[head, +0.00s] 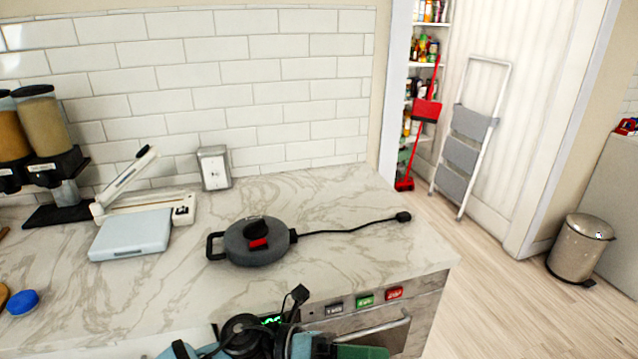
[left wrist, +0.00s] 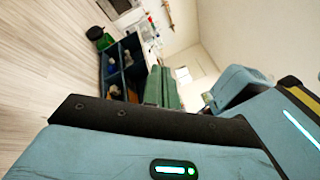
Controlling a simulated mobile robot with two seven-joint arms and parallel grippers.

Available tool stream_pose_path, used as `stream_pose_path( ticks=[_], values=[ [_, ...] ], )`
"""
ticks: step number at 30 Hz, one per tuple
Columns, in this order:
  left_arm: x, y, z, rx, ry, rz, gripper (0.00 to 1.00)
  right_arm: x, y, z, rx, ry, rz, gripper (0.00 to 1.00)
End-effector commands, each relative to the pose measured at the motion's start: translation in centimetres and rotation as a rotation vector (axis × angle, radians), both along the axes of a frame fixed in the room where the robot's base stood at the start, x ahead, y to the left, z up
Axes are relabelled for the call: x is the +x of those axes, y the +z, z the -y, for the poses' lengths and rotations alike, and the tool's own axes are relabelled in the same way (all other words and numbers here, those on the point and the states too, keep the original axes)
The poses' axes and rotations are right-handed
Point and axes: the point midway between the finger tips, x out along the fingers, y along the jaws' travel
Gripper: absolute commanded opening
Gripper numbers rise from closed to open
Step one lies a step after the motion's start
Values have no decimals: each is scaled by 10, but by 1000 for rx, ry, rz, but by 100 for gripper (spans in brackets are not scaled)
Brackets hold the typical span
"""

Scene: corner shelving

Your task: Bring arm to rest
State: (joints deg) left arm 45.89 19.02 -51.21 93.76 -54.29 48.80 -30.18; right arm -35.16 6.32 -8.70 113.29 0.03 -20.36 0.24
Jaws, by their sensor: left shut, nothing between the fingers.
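My left arm, teal and black, shows at the bottom edge of the head view, in front of the counter's front edge. The left wrist view is tilted and mostly filled by teal and black parts of my own body. My right gripper cannot be made out in either view.
The marble counter (head: 330,215) holds a grey round cable reel (head: 262,249) with its cord, a white scale (head: 130,235), dispensers (head: 45,125) and a blue cap (head: 22,302). A stepladder (head: 470,140) and a bin (head: 580,248) stand at right. The floor right of the counter is clear.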

Motion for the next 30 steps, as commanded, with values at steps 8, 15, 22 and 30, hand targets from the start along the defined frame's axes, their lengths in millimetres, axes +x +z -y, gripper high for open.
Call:
stream_pose_path(
  ticks=[8,15,22,30],
  values=[
    [15,-18,-31,-307,316,-605,0,1,2,3,-9,10,5,36],
    [20,-82,-92,-524,603,-1144,0,3,3,4,-11,11,10,36],
    [-18,-175,-163,-706,896,-1655,0,4,5,4,-10,10,14,36],
    [-125,-277,-240,-898,1248,-2188,0,6,8,2,-5,4,18,36]
  ],
)
